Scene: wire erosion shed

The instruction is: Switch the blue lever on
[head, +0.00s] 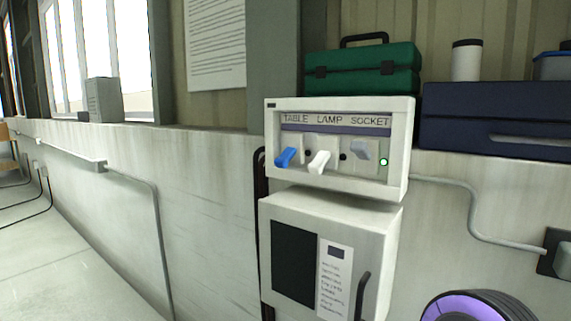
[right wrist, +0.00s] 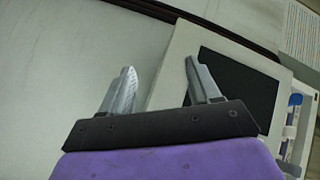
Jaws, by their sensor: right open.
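The blue lever (head: 285,157) is the leftmost of three on a white switch panel (head: 338,187), under the word TABLE. Its free end points down, and the small lamp (head: 307,153) to its right is dark. The blue lever also shows at the right edge of the right wrist view (right wrist: 295,99). My right gripper (right wrist: 160,69) is open and empty, with its fingers apart from the lever and over the wall and cabinet area. My left gripper is not in view.
A white lever (head: 319,162) points down, and a grey lever (head: 362,149) has a green lamp (head: 383,162) lit beside it. A cabinet (head: 382,228) with a dark window hangs below. A green toolbox (head: 362,70) and dark blue case (head: 480,120) stand on the ledge.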

